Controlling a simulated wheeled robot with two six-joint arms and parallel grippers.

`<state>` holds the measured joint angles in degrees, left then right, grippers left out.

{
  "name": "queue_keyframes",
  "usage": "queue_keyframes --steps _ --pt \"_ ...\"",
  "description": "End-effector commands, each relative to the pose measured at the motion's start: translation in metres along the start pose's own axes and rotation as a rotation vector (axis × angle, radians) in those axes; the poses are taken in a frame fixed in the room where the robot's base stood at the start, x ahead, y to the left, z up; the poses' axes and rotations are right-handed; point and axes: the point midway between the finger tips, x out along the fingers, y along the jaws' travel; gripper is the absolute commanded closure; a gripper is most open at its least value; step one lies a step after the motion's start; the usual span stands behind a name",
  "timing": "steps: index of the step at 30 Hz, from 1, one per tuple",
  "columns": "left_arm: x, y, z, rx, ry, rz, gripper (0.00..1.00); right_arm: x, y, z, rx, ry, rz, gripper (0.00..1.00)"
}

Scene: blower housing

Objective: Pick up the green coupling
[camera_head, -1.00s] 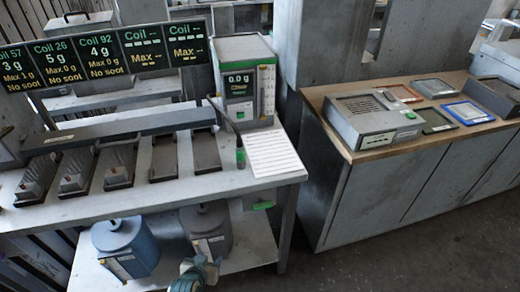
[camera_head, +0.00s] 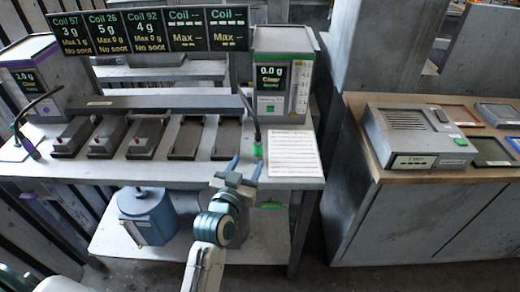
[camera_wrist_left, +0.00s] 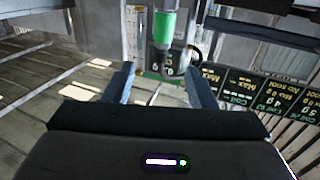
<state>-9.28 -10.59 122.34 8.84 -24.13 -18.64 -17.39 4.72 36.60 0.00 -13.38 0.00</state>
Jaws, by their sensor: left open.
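The green coupling (camera_head: 257,150) is a small bright green sleeve at the lower end of a dark hose beside the right-hand meter, near the bench's front edge. It also shows in the left wrist view (camera_wrist_left: 164,27), at the top centre, beyond the fingertips. My left gripper (camera_head: 246,167) is open and empty, in front of the bench and just below the coupling in the head view. In the left wrist view its two fingers (camera_wrist_left: 160,78) stand apart, and the coupling lies roughly in line with the gap between them. My right gripper is not in view.
The meter (camera_head: 283,75) reads 0.0 g. A white printed sheet (camera_head: 293,153) lies right of the coupling. Several dark trays (camera_head: 188,138) line the bench to its left. A blue canister (camera_head: 146,215) stands on the lower shelf. A second hose with a purple end (camera_head: 32,150) is at far left.

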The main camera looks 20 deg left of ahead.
Motion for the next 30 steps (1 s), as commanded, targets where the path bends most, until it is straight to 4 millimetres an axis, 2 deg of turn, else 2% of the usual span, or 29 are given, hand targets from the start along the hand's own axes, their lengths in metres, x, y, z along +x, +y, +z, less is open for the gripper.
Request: queue_keyframes --steps 9,16,24,30 --pt "0.047 0.000 -0.003 -0.001 0.007 -0.001 0.49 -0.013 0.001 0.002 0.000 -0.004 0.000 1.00" --pt "0.063 -0.002 -0.001 0.000 0.006 -0.001 0.49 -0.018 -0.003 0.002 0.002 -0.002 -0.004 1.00" --pt "0.099 -0.006 0.006 -0.001 0.006 -0.001 0.49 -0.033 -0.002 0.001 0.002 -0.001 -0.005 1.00" --pt "0.107 -0.006 0.009 -0.001 0.005 -0.002 0.49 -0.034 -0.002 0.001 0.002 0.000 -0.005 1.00"
